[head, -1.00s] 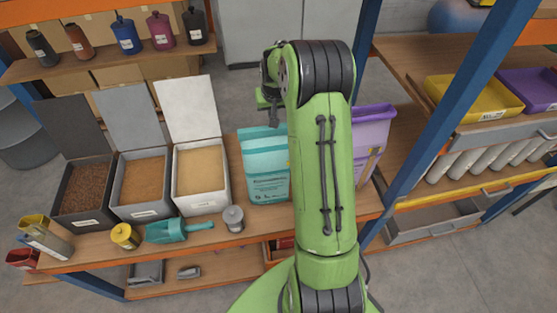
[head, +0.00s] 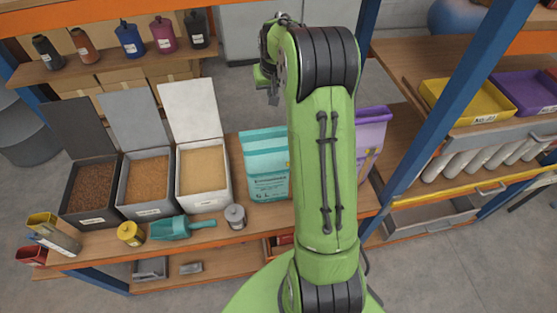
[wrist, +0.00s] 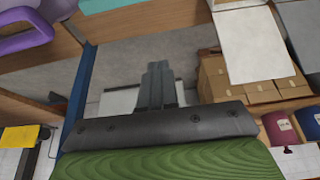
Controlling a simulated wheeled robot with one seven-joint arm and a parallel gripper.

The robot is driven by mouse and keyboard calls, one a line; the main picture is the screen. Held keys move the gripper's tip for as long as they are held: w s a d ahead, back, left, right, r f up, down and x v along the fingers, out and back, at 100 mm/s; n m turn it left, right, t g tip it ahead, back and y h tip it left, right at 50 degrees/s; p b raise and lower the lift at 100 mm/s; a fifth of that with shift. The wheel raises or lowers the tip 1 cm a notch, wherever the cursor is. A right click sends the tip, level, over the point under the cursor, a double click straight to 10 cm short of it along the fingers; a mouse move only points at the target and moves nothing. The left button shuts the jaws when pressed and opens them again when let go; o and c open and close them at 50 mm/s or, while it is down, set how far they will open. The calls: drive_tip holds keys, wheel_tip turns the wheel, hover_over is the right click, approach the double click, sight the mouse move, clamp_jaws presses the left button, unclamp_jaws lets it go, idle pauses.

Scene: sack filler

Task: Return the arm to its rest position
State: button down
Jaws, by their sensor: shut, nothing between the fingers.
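My green arm stands up in the middle of the head view, bent at a dark elbow near the top. My gripper (head: 273,97) hangs left of the elbow, partly hidden behind the arm, above the far side of the bench. In the wrist view its two grey fingers (wrist: 158,82) are together with nothing between them. It touches nothing that I can see.
The bench (head: 240,258) holds three open-lidded bins (head: 147,184), a teal scoop (head: 175,229), a grey canister (head: 235,216), a teal sack (head: 266,170) and a purple sack (head: 371,133) partly behind my arm. A blue post (head: 440,112) rises on the right.

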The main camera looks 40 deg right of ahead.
idle(0.3)
drive_tip(key=s+a+r+n+b, duration=0.2)
drive_tip(key=s+a+r+b, duration=0.1)
drive_tip(key=s+a, duration=0.45)
drive_tip(key=s+a+r+n+b, duration=0.1)
drive_tip(key=s+a+r+b, duration=0.25)
drive_tip(key=s+a, duration=0.45)
drive_tip(key=s+a+f+n+y+b, duration=0.1)
drive_tip(key=s+a+f, duration=0.1)
drive_tip(key=s+a, duration=0.2)
drive_tip(key=s+a+f+n+t+y+b, duration=0.1)
drive_tip(key=s+a+f, duration=0.2)
drive_tip(key=s, duration=0.7)
drive_tip(key=shift+s+a+f, duration=0.2)
drive_tip(key=shift+s+a, duration=0.05)
drive_tip(key=shift+a, duration=0.15)
